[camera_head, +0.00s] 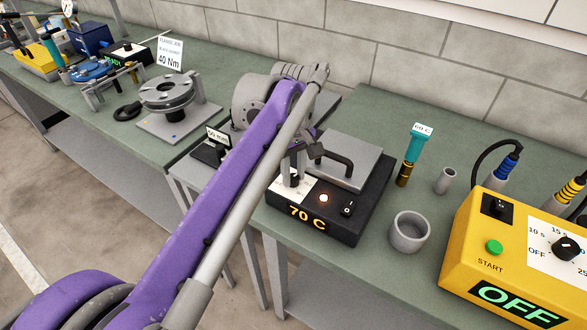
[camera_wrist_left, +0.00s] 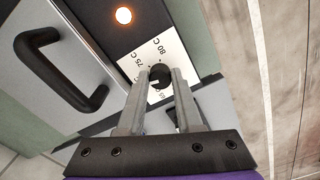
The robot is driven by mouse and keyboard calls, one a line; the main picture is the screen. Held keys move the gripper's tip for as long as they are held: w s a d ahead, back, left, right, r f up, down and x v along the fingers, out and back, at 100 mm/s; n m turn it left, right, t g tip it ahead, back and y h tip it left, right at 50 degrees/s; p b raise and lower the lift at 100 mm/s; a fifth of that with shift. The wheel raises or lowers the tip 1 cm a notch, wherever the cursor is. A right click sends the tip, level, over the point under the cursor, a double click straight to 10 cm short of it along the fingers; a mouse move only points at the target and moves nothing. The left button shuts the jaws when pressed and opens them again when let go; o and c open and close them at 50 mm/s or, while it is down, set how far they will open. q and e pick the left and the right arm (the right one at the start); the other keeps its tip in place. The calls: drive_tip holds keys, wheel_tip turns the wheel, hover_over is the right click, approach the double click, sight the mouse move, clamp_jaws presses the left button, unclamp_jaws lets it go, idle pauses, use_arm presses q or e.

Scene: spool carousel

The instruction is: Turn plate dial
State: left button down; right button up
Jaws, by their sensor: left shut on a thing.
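The plate (camera_head: 365,200) is a black box with a grey lid and a black handle (camera_head: 333,158). Its front display (camera_head: 307,217) reads 70 C. An orange lamp (camera_head: 323,198) is lit beside a black rocker switch (camera_head: 348,207). The black dial (camera_wrist_left: 159,76) sits on a white scale; 75 C and 80 C are legible in the left wrist view. My left gripper (camera_head: 291,180) reaches down over the dial from above. In the left wrist view the fingers (camera_wrist_left: 160,82) are shut on the dial, one on each side. My right gripper is out of view.
A grey cup (camera_head: 409,233), a small grey cylinder (camera_head: 445,180) and a teal-handled tool tagged 69 C (camera_head: 411,155) stand right of the plate. A yellow box (camera_head: 500,255) reading OFF is farther right. A flange fixture (camera_head: 168,95) stands on the left bench.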

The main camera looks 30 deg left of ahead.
use_arm(q)
drive_tip(key=m+p, duration=0.2)
drive_tip(key=m, duration=0.2)
drive_tip(key=shift+r+m, duration=0.15)
drive_tip(key=shift+m, duration=0.15)
drive_tip(key=m+p, duration=0.2)
drive_tip(key=m, duration=0.3)
drive_tip(key=m+p, duration=0.1)
drive_tip(key=m, duration=0.4)
drive_tip(key=shift+a+m+p, duration=0.1)
drive_tip(key=shift+m+p, duration=0.25)
drive_tip(key=shift+m, duration=0.05)
drive_tip(key=m+p, duration=0.1)
drive_tip(key=m, duration=0.4)
drive_tip(key=shift+m, duration=0.3)
drive_tip(key=c, duration=0.6)
unclamp_jaws()
